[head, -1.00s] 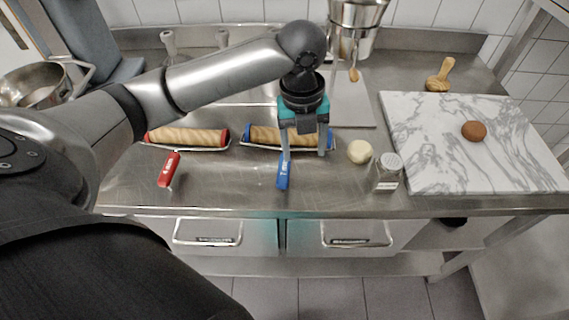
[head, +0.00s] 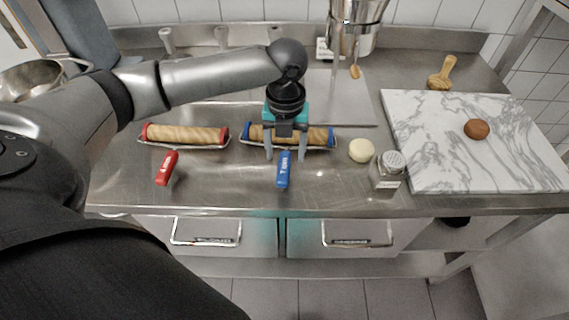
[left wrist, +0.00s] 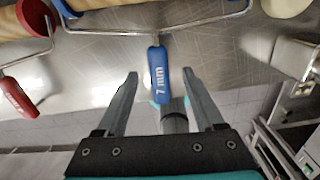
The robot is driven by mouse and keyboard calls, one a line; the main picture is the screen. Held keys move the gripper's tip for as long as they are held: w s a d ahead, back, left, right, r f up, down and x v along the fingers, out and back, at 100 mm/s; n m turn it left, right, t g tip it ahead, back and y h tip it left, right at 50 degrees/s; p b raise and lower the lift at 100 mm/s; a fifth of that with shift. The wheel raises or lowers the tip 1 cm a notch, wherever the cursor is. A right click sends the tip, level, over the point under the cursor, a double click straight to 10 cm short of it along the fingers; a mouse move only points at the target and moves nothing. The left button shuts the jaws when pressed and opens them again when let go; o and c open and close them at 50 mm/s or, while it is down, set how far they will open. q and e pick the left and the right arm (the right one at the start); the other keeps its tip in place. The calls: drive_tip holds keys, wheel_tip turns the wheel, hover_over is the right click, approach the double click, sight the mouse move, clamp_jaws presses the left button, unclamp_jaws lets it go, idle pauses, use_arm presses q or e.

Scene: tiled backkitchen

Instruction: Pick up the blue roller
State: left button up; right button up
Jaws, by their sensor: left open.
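The blue roller lies on the steel counter: a tan cylinder with blue end caps (head: 323,137), a wire frame and a blue handle (head: 283,170) pointing to the front edge. In the left wrist view its blue handle (left wrist: 157,75), marked "7 mm", shows ahead of and between the fingers. My left gripper (head: 285,156) is open and empty, above the roller and near the handle's inner end; it hides the middle of the cylinder. In the left wrist view the open fingers (left wrist: 157,80) stand on both sides of the handle, apart from it. My right gripper is not in view.
A similar red roller (head: 186,136) with a red handle (head: 167,168) lies to the left. A pale ball (head: 361,151) and a glass shaker (head: 387,170) stand to the right. A marble board (head: 440,160) with a brown ball (head: 477,129) lies further right.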

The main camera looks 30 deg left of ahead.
sight(284, 160)
use_arm(q)
wheel_tip(284, 160, down, 5)
drive_tip(key=shift+f+b, duration=0.15)
drive_tip(key=shift+b, duration=0.25)
drive_tip(key=shift+a, duration=0.1)
clamp_jaws()
idle(1.2)
